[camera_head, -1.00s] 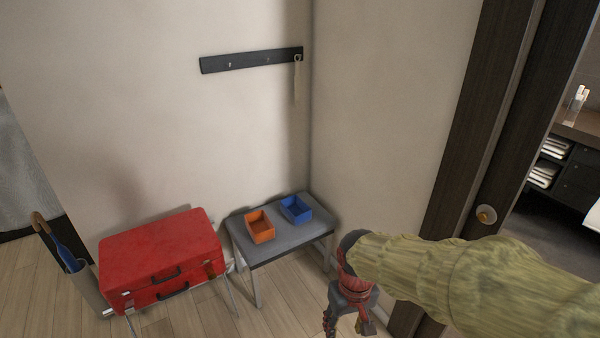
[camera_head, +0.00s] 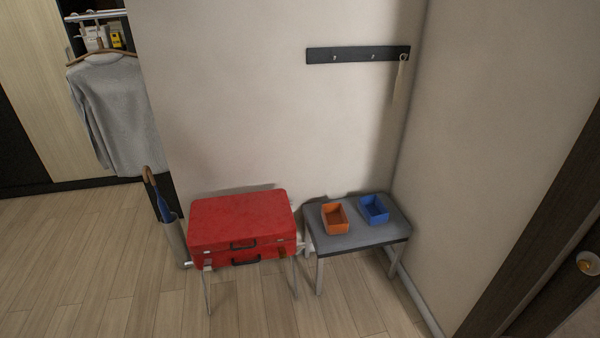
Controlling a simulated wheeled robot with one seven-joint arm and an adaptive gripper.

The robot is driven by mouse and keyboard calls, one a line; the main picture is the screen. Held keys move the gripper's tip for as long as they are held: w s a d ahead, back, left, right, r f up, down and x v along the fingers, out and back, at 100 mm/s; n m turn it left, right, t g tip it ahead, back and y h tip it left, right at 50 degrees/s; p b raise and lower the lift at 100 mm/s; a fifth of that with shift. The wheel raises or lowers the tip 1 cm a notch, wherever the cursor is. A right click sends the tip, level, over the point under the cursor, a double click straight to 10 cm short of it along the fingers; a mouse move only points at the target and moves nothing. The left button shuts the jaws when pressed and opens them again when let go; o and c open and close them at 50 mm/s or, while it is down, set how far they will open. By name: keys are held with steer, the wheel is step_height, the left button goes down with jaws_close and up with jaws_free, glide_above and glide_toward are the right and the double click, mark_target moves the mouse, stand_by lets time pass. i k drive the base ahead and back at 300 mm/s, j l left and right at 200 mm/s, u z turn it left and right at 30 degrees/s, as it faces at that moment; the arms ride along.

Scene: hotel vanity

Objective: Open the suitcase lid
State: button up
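A red suitcase (camera_head: 241,221) lies flat on a stand with thin metal legs, against the wall at the lower middle. Its lid is shut. Black handles show on its front side, with small metal latches near the front corners. My gripper is not in the current view, so its state and its place relative to the suitcase are hidden.
A grey bench (camera_head: 349,241) stands just right of the suitcase, holding an orange tray (camera_head: 335,229) and a blue tray (camera_head: 374,208). An umbrella stand (camera_head: 177,241) is close on the left. A dark hook rail (camera_head: 357,54) is above. The wood floor (camera_head: 110,270) in front is clear.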

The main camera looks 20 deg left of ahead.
mark_target(241, 221)
steer(key=u, duration=1.35)
